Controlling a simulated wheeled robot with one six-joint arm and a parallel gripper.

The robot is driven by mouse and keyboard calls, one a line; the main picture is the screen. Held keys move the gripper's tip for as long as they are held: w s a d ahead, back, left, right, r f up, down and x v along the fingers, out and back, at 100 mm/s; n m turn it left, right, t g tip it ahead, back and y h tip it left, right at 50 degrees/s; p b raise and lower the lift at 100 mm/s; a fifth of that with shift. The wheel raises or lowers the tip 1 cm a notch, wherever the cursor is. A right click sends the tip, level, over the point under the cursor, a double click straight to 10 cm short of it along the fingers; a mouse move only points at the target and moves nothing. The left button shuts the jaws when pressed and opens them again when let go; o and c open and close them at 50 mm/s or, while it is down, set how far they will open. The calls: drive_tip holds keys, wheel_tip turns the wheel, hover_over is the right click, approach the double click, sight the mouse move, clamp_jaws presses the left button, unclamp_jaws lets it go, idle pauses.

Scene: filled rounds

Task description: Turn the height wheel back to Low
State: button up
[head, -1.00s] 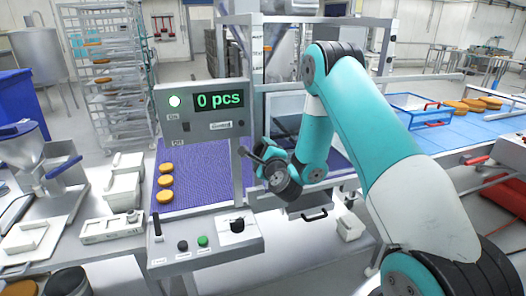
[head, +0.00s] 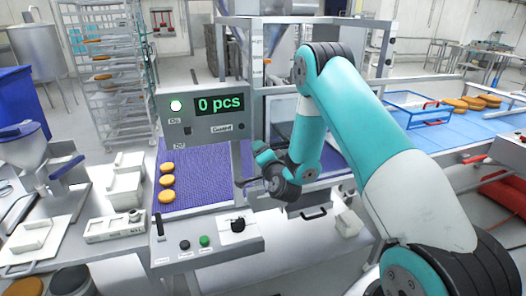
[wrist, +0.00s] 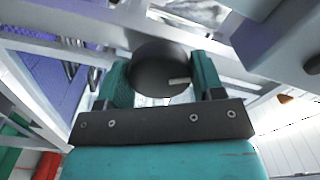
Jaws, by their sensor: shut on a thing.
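The height wheel (wrist: 160,68) is a dark round knob in the wrist view, with a short pale mark (wrist: 180,80) on its face, right of centre. My gripper (wrist: 163,82) is shut on it, one teal finger on each side. In the head view my gripper (head: 257,168) is beside the machine's upright post, right of the purple belt. There the wheel is mostly hidden by my gripper and wrist. I cannot read a Low mark by the wheel in either view.
The display panel (head: 208,112) reads "0 pcs" with a lit button. A control box (head: 207,245) with a black knob and a green button stands below left. Several round orange-brown pieces (head: 167,181) lie on the purple belt (head: 205,165). Posts and frame bars surround my gripper.

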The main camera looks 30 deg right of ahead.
drive_tip(key=n+p, duration=0.2)
drive_tip(key=n, duration=0.4)
drive_tip(key=n+p, duration=0.2)
drive_tip(key=n, duration=0.4)
drive_tip(key=shift+f, duration=0.1)
idle(0.6)
drive_tip(key=o, duration=0.9)
